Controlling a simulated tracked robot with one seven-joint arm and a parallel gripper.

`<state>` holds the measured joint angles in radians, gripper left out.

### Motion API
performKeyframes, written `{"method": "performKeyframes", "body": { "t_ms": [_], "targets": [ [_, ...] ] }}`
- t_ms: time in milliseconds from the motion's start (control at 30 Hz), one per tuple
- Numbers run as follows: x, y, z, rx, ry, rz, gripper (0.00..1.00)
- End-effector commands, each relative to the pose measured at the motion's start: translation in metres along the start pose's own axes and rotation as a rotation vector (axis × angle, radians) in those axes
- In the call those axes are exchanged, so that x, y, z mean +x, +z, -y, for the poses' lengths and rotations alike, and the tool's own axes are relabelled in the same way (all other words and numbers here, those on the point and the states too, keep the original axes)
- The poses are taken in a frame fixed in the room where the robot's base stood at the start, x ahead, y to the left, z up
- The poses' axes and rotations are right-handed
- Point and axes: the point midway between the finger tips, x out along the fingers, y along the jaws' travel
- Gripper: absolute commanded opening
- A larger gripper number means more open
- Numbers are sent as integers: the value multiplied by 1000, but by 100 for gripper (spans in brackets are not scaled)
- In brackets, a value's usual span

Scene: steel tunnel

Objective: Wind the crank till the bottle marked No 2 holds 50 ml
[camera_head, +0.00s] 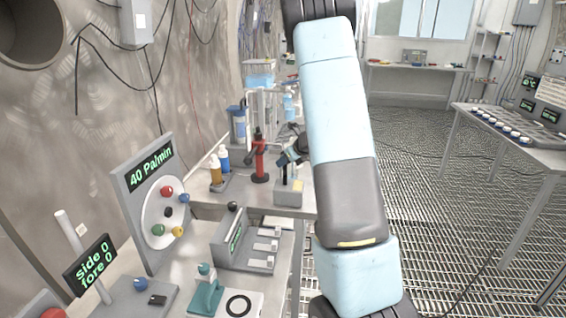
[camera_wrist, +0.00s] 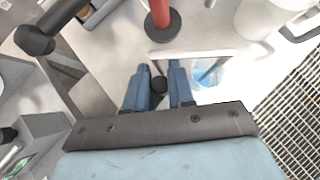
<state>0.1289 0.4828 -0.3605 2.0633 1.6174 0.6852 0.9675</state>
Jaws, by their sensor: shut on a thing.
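My gripper (camera_wrist: 158,84) has its two blue fingers closed on a small black knob (camera_wrist: 158,85), seen from above in the wrist view. It looks like the crank's handle; the rest of the crank is mostly hidden. In the head view my gripper (camera_head: 287,158) is partly behind my arm, above a small grey box with a yellow patch (camera_head: 289,191). A clear vessel with blue liquid (camera_wrist: 207,73) stands just right of the fingers in the wrist view. No mark No 2 and no liquid level can be read.
A red stand (camera_head: 259,160) with a dark round foot is close by; its foot (camera_wrist: 160,25) shows ahead of the fingers. A brown bottle (camera_head: 215,172) and a blue bottle (camera_head: 223,158) stand left of it. A dial panel (camera_head: 152,200) is nearer. Open grating floor lies right.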

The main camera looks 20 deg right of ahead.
Motion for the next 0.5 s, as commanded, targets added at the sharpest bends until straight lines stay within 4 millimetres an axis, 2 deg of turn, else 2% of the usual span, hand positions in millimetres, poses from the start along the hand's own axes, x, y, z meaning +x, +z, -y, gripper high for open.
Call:
{"method": "performKeyframes", "body": {
  "t_ms": [167,200,400,500],
  "targets": [
    [0,1,1,-1,-1,1,0],
    [0,1,1,-1,-1,1,25],
    [0,0,1,-2,0,1,44],
    [0,0,0,-2,1,0,45]
  ]
}}
